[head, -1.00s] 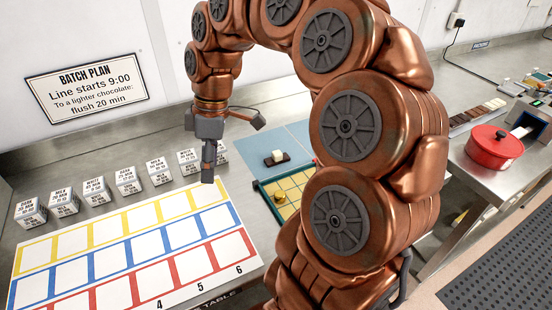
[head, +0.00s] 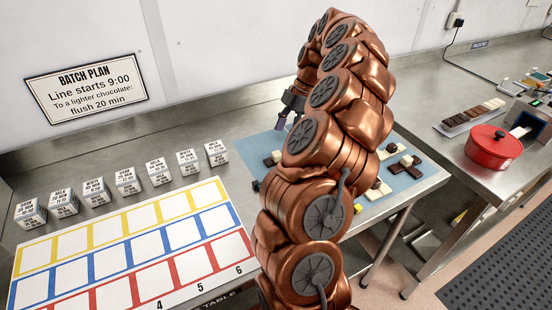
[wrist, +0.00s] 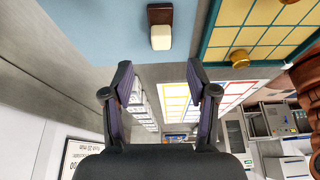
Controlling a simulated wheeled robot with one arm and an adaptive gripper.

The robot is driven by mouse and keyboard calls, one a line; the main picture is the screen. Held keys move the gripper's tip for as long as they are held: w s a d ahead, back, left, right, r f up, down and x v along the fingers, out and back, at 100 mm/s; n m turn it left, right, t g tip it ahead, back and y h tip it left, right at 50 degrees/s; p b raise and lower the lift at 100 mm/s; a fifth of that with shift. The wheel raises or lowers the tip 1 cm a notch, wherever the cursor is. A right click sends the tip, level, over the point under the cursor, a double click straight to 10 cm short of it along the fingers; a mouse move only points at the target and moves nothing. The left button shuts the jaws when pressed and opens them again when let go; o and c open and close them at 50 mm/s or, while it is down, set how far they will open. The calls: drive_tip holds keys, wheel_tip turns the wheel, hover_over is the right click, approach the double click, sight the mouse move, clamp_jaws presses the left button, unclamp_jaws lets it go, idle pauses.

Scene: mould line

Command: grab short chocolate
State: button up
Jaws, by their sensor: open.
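In the wrist view a dark brown piece with a cream block (wrist: 161,35) lies on the blue mat (wrist: 90,25), ahead of my fingertips. Which piece is the short chocolate I cannot tell. In the head view several brown and cream chocolates lie on the blue mat (head: 262,142). One brown and cream group (head: 272,159) is at its left; others (head: 381,186) are on the right, partly behind my arm. My gripper (wrist: 160,78) is open, with nothing between its fingers. In the head view my gripper (head: 282,120) is over the mat's back left, partly hidden by my arm.
A green-rimmed yellow grid tray (wrist: 203,45) with a gold round piece (wrist: 239,58) lies beside the mat. Labelled cubes (head: 128,181) and a coloured grid sheet (head: 130,250) are at the left. A red pot (head: 493,147) and a chocolate row (head: 470,117) stand on the right bench.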

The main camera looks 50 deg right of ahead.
sight(277, 153)
drive_tip(key=shift+p+x, duration=1.5)
drive_tip(key=shift+x, duration=2)
clamp_jaws()
